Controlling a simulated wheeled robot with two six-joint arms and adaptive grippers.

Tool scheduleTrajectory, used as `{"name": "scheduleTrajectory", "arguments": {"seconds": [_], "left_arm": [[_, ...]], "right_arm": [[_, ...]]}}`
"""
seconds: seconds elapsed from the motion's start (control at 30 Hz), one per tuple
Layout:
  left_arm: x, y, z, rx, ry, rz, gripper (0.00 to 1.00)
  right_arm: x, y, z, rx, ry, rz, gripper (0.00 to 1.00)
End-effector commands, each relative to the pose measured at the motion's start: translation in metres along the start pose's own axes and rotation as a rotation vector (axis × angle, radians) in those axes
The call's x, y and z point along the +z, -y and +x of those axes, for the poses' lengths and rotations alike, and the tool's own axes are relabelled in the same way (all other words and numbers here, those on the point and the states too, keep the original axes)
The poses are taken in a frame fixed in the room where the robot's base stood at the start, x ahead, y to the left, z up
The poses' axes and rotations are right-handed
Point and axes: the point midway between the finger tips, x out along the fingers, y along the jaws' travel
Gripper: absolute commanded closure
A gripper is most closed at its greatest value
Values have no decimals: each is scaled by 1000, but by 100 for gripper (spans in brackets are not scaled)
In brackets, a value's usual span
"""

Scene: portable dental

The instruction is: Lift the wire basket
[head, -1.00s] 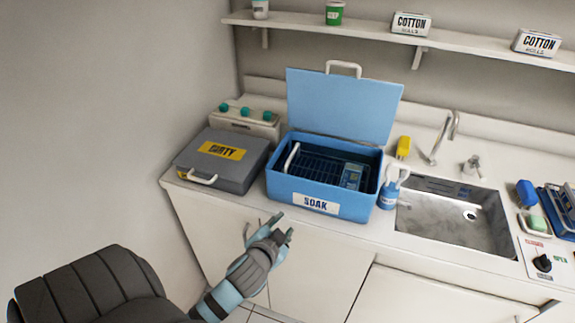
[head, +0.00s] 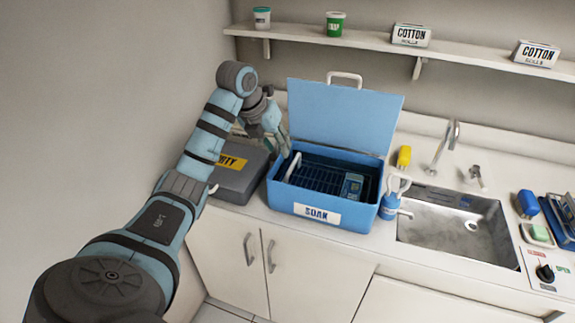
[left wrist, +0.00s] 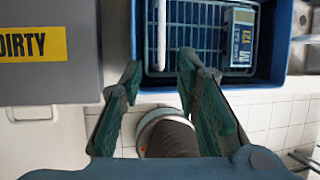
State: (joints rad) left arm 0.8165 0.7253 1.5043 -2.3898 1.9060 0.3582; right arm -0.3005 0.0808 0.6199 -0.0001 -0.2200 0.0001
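The dark wire basket (head: 322,178) sits inside the open blue SOAK box (head: 270,195). Its white handle (head: 292,168) stands up at the basket's left side. In the left wrist view the basket (left wrist: 200,38) shows as a blue-green grid, with the handle (left wrist: 161,35) running up the picture and a blue M 121 label at right. My left gripper (head: 284,147) is above the left part of the box, near the handle. In the left wrist view its fingers (left wrist: 160,70) are spread with nothing between the tips, and the handle lies between their lines. My right gripper is not in view.
The box's blue lid (head: 345,115) stands open behind it. A closed grey DIRTY box (head: 236,185) is at left, partly behind my arm. A blue pump bottle (head: 390,203), yellow bottle (head: 404,156) and sink (head: 450,232) are at right. A shelf (head: 375,42) runs above.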

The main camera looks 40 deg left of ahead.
Motion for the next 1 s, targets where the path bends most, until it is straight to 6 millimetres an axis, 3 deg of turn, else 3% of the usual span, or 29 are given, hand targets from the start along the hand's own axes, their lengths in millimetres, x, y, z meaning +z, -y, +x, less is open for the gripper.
{"name": "scheduleTrajectory", "arguments": {"seconds": [0.2, 0.4, 0.67, 0.87, 1.0], "left_arm": [[-1, 2, 62, -3, -4, 2, 70], [0, 1, 92, -2, 0, 2, 70], [0, 2, 95, -2, 1, 4, 70], [0, 1, 95, -3, 1, 4, 100], [0, 1, 95, -2, 1, 4, 100]], "right_arm": [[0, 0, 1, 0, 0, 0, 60], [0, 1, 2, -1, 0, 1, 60], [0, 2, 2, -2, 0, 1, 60], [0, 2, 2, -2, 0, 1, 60], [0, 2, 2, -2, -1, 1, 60]]}}
